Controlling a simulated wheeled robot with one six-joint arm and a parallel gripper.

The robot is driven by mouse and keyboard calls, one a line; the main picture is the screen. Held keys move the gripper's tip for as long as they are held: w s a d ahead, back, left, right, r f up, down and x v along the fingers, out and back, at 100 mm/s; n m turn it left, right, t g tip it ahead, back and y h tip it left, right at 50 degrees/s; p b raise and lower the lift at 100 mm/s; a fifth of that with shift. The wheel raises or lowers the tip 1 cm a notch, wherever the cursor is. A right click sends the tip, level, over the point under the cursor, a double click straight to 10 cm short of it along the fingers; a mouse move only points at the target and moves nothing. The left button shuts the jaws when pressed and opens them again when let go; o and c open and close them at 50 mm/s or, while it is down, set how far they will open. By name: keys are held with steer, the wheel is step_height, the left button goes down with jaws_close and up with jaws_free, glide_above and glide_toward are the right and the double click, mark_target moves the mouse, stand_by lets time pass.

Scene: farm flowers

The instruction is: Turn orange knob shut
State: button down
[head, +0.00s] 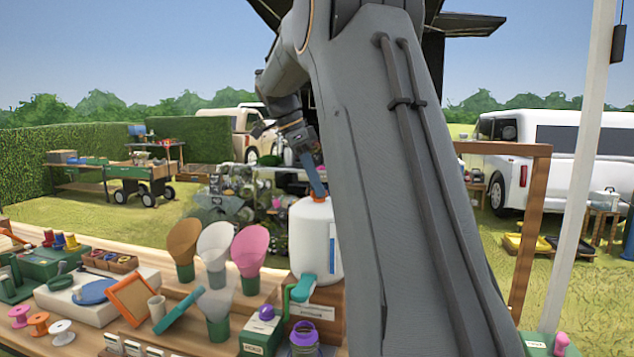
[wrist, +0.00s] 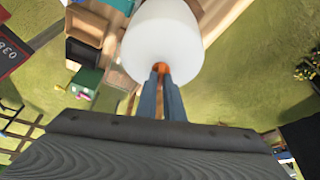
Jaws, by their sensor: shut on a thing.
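The orange knob (wrist: 160,67) sits on top of a white tank (wrist: 160,35) in the wrist view. In the head view a bit of the knob (head: 319,197) shows at the top of the white tank (head: 312,240), which stands upright on the wooden stand. My gripper (wrist: 161,78) is shut on the knob, with its two blue fingers on either side of it. In the head view my gripper (head: 317,188) reaches down to the tank's top from above. The tank's right side is hidden behind my arm. The knob's exact angle cannot be told.
Cone-shaped flower sleeves (head: 215,245) stand left of the tank. A teal tap (head: 303,288) is at its lower front, near a purple-lidded jar (head: 304,335). An orange frame (head: 131,299) and spools (head: 62,331) lie further left. A pale pole (head: 577,190) stands at right.

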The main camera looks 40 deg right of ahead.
steer(key=shift+w+m+g+y+p, duration=0.1)
steer(key=shift+m+g+y+p, duration=0.25)
steer(key=shift+m, duration=0.75)
steer(key=shift+m+g+y+p, duration=0.25)
steer(key=shift+m+g+p, duration=0.15)
steer(key=shift+m, duration=0.7)
steer(key=shift+d, duration=0.1)
steer(key=c, duration=1.9)
jaws_free()
steer(key=shift+o, duration=0.2)
steer(key=shift+r, duration=0.15)
steer(key=v, duration=0.7)
steer(key=shift+r+b, duration=0.25)
steer(key=shift+b, duration=0.2)
steer(key=shift+w, duration=0.15)
